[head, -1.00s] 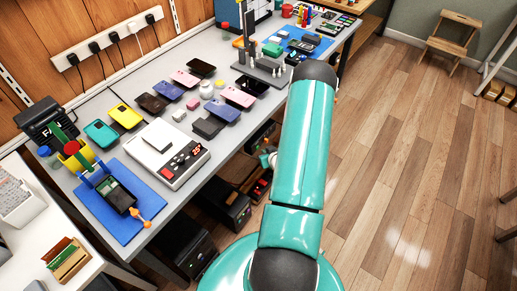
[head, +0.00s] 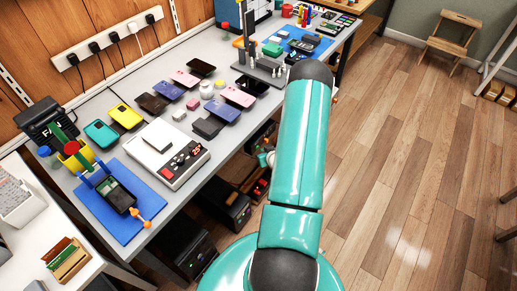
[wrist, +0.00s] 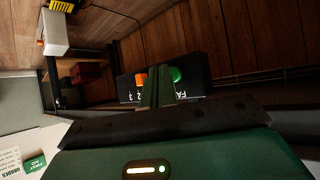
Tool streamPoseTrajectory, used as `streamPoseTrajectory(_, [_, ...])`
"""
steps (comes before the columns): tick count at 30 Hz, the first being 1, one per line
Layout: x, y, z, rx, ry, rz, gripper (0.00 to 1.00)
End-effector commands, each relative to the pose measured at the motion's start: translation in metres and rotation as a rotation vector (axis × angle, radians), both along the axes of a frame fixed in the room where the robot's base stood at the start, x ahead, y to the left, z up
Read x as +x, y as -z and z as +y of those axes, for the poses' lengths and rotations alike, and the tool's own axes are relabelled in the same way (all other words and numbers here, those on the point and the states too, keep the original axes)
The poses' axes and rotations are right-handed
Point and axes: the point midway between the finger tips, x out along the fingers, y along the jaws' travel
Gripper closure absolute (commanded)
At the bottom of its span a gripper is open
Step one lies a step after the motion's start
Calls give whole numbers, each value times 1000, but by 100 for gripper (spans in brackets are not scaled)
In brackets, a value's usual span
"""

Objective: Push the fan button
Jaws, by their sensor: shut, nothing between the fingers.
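In the wrist view a dark box (wrist: 200,82) has an orange button (wrist: 141,80) and a green button (wrist: 176,75) on its face. White lettering on it shows "FA"; the rest is partly covered. My gripper (wrist: 158,72) is shut and empty. Its green fingers overlap the middle of the box in this view, between the two buttons. I cannot tell whether the fingertips touch the box. In the head view the gripper is hidden behind my arm, so its place in the room is unclear there.
The grey bench (head: 190,205) holds several phones, a white device (head: 186,165) with a red display, and a blue mat (head: 105,220). Dark boxes stand beneath it. A wooden stool (head: 448,40) stands at the back right. The wooden floor (head: 400,190) at right is clear.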

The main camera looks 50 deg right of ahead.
Motion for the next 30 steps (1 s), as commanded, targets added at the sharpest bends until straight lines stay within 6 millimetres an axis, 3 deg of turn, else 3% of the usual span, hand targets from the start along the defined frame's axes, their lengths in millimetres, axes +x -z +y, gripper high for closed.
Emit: streamPoseTrajectory(30, [9, 0, 1, -1, -1, -1, 100])
